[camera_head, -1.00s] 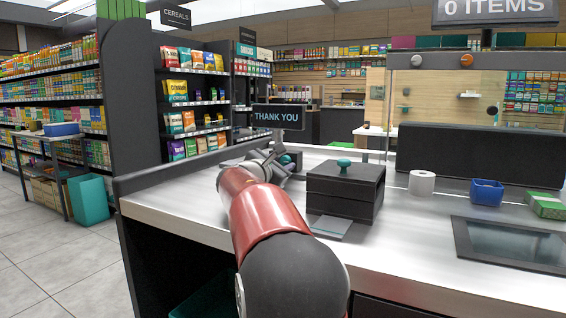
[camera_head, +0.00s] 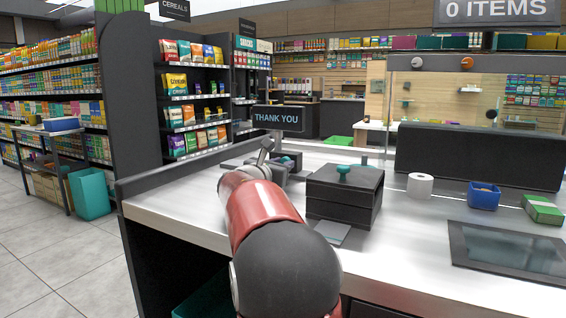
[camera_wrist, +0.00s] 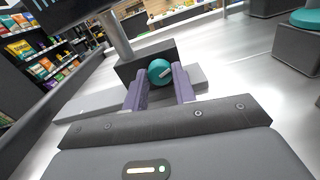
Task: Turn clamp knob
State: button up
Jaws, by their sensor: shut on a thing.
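The clamp knob (camera_wrist: 160,72) is a round teal knob with a light bar mark on its face, on the front of a dark block (camera_wrist: 132,66) at the foot of a grey post. In the wrist view my gripper (camera_wrist: 160,88) has its two purple fingers on either side of the knob, shut on it. The mark on the knob runs at a slant. In the head view the knob (camera_head: 287,160) shows only in small part behind my arm. The fingers are hard to make out there.
A "THANK YOU" sign (camera_head: 278,118) stands above the clamp block. A black box with a teal top knob (camera_head: 343,194) is close to the right of my arm. A paper roll (camera_head: 420,185), a blue bin (camera_head: 484,196) and a dark glass panel (camera_head: 510,247) lie further right.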

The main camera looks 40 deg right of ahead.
jog(key=shift+n, duration=0.9)
jog(key=n, duration=0.3)
jog(key=o, duration=0.5)
jog(key=shift+c, duration=0.2)
jog(key=shift+a, duration=0.1)
jog(key=shift+b+v, duration=0.45)
jog(key=shift+v, duration=2)
